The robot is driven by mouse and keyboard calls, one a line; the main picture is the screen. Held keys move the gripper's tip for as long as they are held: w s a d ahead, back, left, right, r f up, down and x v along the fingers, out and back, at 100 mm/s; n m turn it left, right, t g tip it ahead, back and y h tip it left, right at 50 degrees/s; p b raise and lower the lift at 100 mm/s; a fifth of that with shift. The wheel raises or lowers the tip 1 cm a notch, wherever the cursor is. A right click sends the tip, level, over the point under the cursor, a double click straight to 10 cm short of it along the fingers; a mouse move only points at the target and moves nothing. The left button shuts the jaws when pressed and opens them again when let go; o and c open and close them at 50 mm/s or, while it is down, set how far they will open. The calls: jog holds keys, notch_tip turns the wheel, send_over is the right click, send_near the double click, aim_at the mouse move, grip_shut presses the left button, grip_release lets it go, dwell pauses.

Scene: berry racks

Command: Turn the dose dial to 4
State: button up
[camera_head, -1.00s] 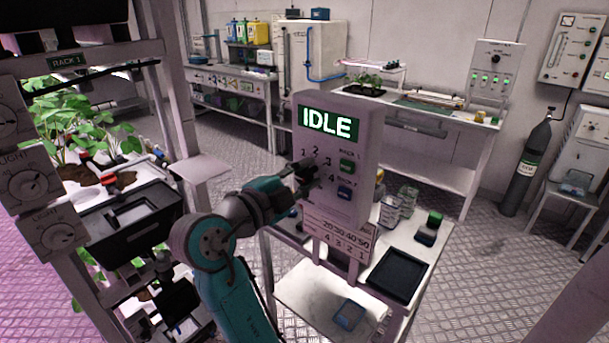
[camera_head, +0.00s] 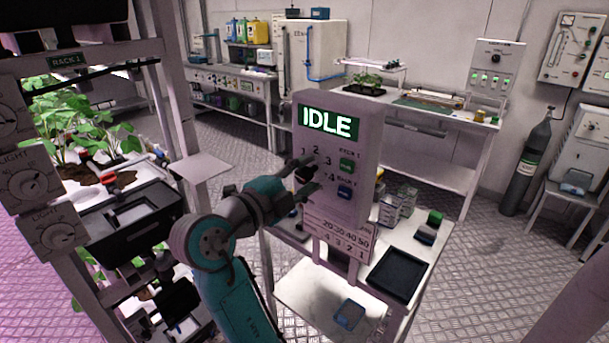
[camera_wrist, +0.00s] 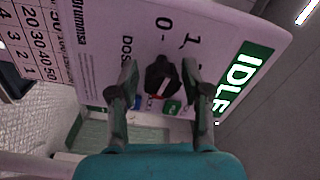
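The dose panel (camera_head: 362,135) is a pale upright box with a green screen reading IDLE. Digits 1 to 4 show around its dial in the head view. The black dose dial (camera_wrist: 160,72) sits on the panel face, with a pale mark toward its lower side in the wrist view. The number this mark faces is hidden. My gripper (camera_head: 315,173) is open at the panel, and the wrist view shows its fingers (camera_wrist: 160,78) on either side of the dial with gaps between. Digits 0 and 1 are readable there.
Green and blue buttons (camera_head: 346,165) lie close to the right of the dial. A plant rack (camera_head: 178,110) stands at the left.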

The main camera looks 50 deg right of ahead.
jog(key=shift+a+r, duration=0.1)
jog(key=a, duration=1.1)
jog(key=shift+s+a, duration=0.2)
jog(key=shift+a, duration=0.2)
